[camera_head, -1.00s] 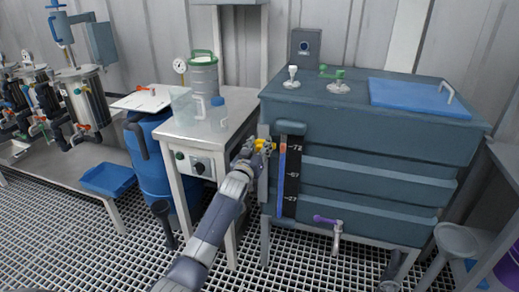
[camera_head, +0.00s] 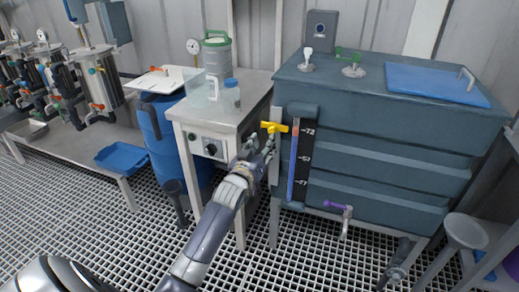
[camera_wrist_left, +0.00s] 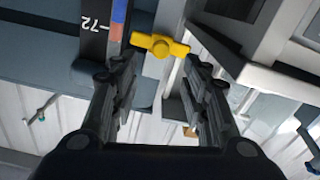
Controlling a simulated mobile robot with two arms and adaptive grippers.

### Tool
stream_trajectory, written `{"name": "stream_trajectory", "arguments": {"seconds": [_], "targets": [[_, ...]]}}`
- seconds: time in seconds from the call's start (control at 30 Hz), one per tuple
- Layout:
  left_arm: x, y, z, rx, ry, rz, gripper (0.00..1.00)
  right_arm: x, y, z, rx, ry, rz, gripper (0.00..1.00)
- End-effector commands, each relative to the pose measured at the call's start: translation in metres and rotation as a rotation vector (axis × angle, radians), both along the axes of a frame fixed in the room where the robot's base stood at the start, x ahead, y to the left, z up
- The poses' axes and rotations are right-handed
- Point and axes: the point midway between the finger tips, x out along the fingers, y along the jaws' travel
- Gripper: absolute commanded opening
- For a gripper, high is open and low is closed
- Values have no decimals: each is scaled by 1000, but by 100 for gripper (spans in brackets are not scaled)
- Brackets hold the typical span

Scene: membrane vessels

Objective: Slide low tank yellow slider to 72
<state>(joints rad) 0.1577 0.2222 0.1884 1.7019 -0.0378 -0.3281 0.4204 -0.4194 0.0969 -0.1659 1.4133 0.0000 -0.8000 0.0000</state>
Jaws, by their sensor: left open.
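The yellow slider (camera_head: 273,127) is a small T-shaped handle on the pale upright rail (camera_head: 275,165) at the left front corner of the teal low tank (camera_head: 390,130). It stands about level with the 72 mark of the black scale (camera_head: 303,165), perhaps slightly above. My left gripper (camera_head: 264,146) is open and empty, just below and in front of the slider. In the left wrist view the slider (camera_wrist_left: 160,45) shows whole, just beyond and between the open fingertips (camera_wrist_left: 160,62). My right gripper is out of view.
A steel table (camera_head: 225,105) with a bottle (camera_head: 231,98) and a metal canister stands close left of the rail. A blue drum (camera_head: 165,135) stands farther left. Grated floor lies in front.

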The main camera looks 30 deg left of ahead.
Motion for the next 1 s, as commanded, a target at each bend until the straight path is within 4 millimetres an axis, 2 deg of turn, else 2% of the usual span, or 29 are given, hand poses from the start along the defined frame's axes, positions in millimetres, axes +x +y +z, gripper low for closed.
{"name": "stream_trajectory", "arguments": {"seconds": [0.1,0.27,0.83,0.93,1.0], "targets": [[-15,-4,-1,-1,1,-1,42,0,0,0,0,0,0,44],[-24,-6,0,-1,0,-1,42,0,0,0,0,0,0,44],[-25,-6,0,0,0,-1,42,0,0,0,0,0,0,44],[-26,-10,-13,1,28,-4,42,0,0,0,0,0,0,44],[-29,-16,-36,4,79,-13,42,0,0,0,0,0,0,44]]}}
